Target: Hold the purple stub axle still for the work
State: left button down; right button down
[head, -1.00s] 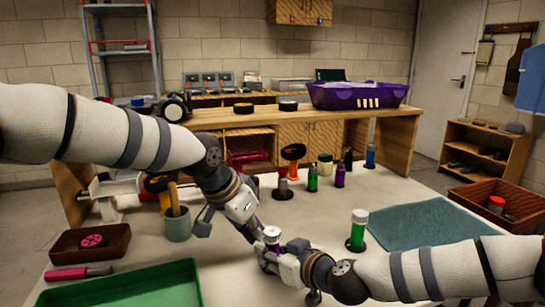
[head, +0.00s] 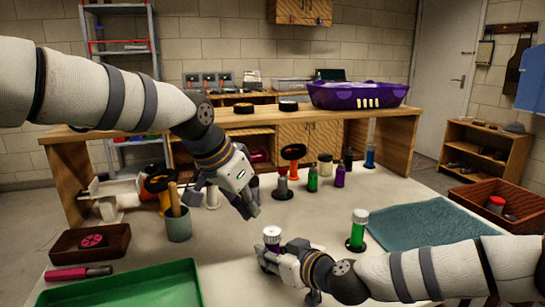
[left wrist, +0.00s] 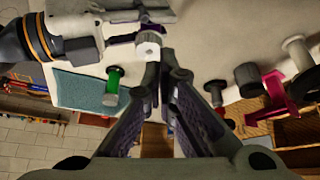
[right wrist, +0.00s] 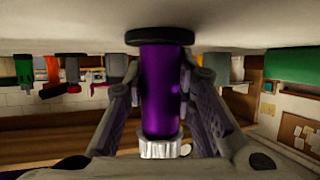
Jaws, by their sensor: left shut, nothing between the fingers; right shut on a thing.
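The purple stub axle (right wrist: 163,90) fills the middle of the right wrist view, with a dark disc at one end and a silver ribbed cap at the other. In the head view the axle (head: 272,247) stands upright at the front of the table, cap up. My right gripper (head: 268,257) is shut on its shaft and hides part of it. My left gripper (head: 254,212) is shut and empty, above and behind the axle and apart from it. The pale cap also shows just beyond the left fingertips in the left wrist view (left wrist: 148,46).
A green piece with a pale cap (head: 358,230) stands to the right, by the teal mat (head: 425,222). Several coloured pieces stand behind. A cup with a wooden handle (head: 178,225), a brown tray (head: 90,243) and a green tray (head: 130,285) are at left.

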aim_at(272, 234)
pick_arm(q)
notch_tip(272, 234, down, 6)
jog(key=s+d, duration=0.1)
jog(key=d, duration=0.1)
jog(key=shift+s+d, duration=0.25)
jog(key=shift+s, duration=0.15)
jog(key=shift+w, duration=0.25)
dwell(0.4)
jog(key=shift+a, duration=0.1)
jog(key=shift+w+a, duration=0.25)
jog(key=shift+a, duration=0.05)
jog(key=shift+a+f, duration=0.1)
jog(key=shift+w+a, duration=0.25)
jog(key=shift+w, duration=0.1)
jog(key=shift+w+a, duration=0.15)
jog(key=shift+w, duration=0.1)
